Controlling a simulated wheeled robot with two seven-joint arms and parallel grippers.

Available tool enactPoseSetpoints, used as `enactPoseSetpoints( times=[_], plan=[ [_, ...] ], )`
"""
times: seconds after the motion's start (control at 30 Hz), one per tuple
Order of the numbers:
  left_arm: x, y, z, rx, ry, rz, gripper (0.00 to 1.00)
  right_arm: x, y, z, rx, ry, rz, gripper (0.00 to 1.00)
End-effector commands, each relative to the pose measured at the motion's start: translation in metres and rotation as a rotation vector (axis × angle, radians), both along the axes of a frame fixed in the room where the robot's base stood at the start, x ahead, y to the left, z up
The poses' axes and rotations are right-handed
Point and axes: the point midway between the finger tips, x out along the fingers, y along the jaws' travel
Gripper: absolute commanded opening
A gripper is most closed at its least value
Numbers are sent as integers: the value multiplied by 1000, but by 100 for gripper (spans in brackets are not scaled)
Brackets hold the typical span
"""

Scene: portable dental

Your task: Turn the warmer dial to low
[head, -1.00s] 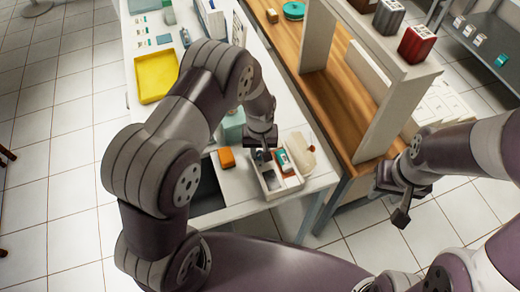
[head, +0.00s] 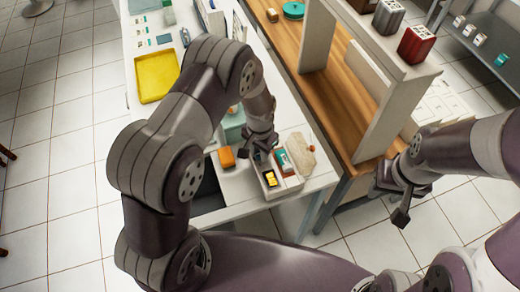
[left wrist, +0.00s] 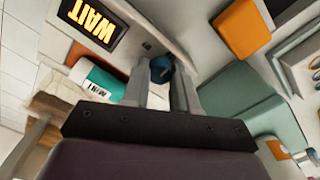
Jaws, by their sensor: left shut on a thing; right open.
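The warmer (head: 268,192) is a pale box near the front edge of the white table. Its lit display (head: 271,180) is yellow in the head view and reads WAIT in the left wrist view (left wrist: 92,22). My left gripper (head: 262,154) is over the warmer's far end. In the left wrist view its fingers (left wrist: 160,88) are shut on a small dark blue dial (left wrist: 160,68), which they partly cover. The dial's setting marks cannot be read. My right gripper (head: 400,205) is open and empty, off to the right above the floor.
A teal and white box (head: 283,163) and a beige bag-like thing (head: 301,153) lie right of the warmer. An orange block (head: 227,157) and a green box (head: 233,127) are to its left and behind. A yellow tray (head: 157,77) lies farther back. A wooden shelf unit (head: 335,95) stands right.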

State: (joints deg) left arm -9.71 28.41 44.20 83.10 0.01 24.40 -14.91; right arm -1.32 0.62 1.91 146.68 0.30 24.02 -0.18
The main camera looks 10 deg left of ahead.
Motion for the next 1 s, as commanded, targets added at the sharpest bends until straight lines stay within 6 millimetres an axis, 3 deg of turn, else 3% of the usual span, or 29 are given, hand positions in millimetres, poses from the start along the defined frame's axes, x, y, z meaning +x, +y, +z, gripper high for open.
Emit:
enactPoseSetpoints(
  times=[0.53,0.57,0.63,1.0],
  plan=[
    [4,0,3,-2,-10,-24,0,0,0,1,0,0,0,43],
    [4,0,3,-2,-10,-24,31,0,0,1,0,0,0,43],
    [4,0,3,-2,-10,-24,53,0,0,1,0,0,0,43],
    [2,0,9,-1,-7,-23,53,0,0,-1,0,0,0,43]
  ],
)
